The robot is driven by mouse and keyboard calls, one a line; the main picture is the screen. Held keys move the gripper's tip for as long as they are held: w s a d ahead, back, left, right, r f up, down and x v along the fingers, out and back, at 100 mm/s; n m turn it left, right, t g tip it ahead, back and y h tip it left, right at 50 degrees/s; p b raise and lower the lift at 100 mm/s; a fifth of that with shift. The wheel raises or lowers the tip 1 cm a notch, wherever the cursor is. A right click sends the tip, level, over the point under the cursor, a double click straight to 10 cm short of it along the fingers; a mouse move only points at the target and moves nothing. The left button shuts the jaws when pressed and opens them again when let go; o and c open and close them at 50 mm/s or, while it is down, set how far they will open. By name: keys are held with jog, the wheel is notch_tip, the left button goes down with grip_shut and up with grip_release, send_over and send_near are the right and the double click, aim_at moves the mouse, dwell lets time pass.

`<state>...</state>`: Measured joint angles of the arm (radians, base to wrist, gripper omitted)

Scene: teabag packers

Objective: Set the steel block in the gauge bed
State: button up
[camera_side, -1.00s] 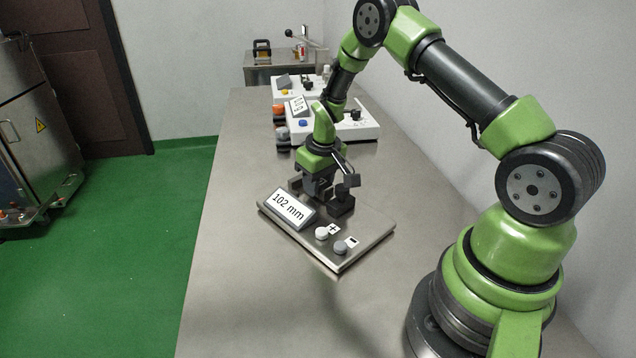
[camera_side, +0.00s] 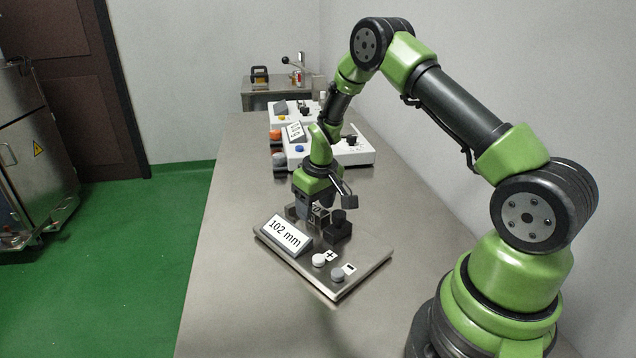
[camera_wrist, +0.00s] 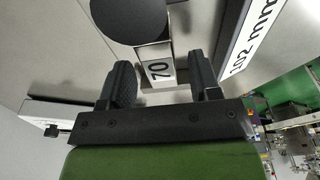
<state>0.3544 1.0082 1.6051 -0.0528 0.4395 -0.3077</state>
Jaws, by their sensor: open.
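The steel block (camera_wrist: 156,68), a small light-metal piece with a printed number on its face, shows between and beyond my fingertips in the wrist view. In the side view it is a small pale patch (camera_side: 317,211) low by my fingers, partly hidden. The gauge (camera_side: 340,279) is a steel plate on the table with a "102 mm" display (camera_side: 285,233). The block is at its bed, beside the dark post (camera_side: 337,227); whether it is fully seated I cannot tell. My gripper (camera_wrist: 164,75) is open, one finger on each side of the block, with gaps showing.
A white device (camera_side: 345,153) with a display stands behind on the bench, with another white unit beyond. The near bench surface is bare.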

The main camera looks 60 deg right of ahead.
aim_at(320, 212)
jog(key=s+a+r+t, duration=0.1)
jog(key=s+a+r, duration=0.15)
jog(key=r, duration=0.55)
jog(key=s+a+r, duration=0.2)
jog(key=a+r, duration=0.1)
jog(key=r, duration=0.4)
jog(key=s+a+r+t, duration=0.1)
jog(key=s+a+r, duration=0.2)
jog(key=r, duration=0.5)
jog(key=s+a+r+t+y, duration=0.1)
jog(key=s+a+r, duration=0.1)
jog(key=s, duration=0.5)
jog(key=s+a+r+m+t+y, duration=0.1)
jog(key=s+a+r+t, duration=0.1)
jog(key=s+a, duration=0.3)
jog(key=shift+s+m, duration=0.3)
jog(key=shift+s, duration=0.6)
